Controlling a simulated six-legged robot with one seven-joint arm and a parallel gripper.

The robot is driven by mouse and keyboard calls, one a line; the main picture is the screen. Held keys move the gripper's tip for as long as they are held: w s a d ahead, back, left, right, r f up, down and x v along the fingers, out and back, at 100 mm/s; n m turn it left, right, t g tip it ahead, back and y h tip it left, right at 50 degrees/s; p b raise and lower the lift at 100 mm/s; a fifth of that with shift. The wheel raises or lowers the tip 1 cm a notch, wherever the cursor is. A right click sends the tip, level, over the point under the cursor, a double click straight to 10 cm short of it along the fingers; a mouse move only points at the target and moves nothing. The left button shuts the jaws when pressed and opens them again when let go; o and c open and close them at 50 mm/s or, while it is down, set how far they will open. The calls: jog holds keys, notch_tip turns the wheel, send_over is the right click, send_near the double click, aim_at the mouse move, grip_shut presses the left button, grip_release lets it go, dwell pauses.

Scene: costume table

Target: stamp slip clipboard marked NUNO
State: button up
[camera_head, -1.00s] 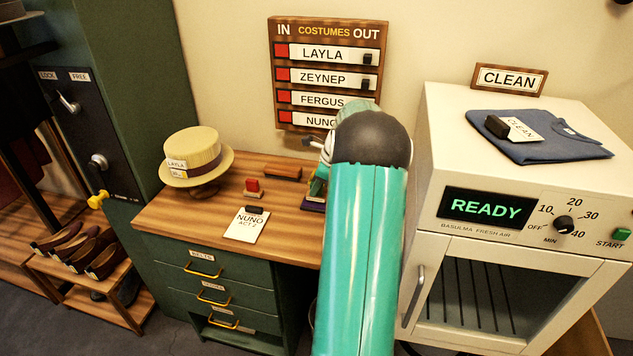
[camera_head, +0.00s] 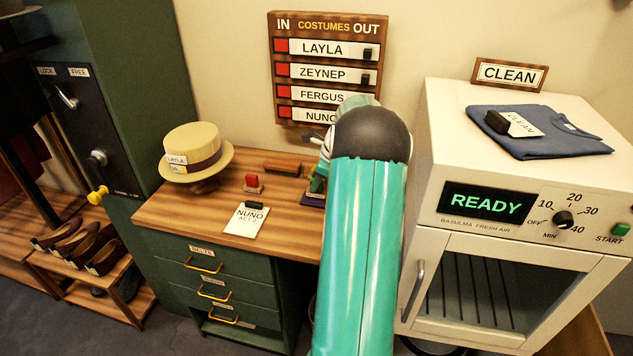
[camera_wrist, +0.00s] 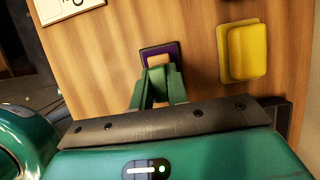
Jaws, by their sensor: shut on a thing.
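The slip clipboard marked NUNO, ACT 2 (camera_head: 247,222) lies flat on the desk with its dark clip at the back. Its corner shows at the upper left of the wrist view (camera_wrist: 72,8). My gripper (camera_wrist: 158,75) points down at the desk, right of the clipboard. Its green fingers are shut on a small tan block (camera_wrist: 159,59), which looks like a stamp handle. A purple pad (camera_wrist: 147,50) lies directly under or just beyond it. I cannot tell whether they touch. In the head view my arm hides most of the gripper; the purple pad's edge (camera_head: 312,202) shows beside it.
A red block (camera_head: 253,184), a brown wooden block (camera_head: 282,168) and a straw hat (camera_head: 196,150) on a stand are on the desk. A yellow block (camera_wrist: 243,52) lies right of the pad. A white machine (camera_head: 520,230) stands at right. The desk's front is clear around the clipboard.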

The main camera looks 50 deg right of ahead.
jog(key=shift+f, duration=0.45)
dwell(1.1)
jog(key=shift+r, duration=3.55)
jog(key=shift+a, duration=0.1)
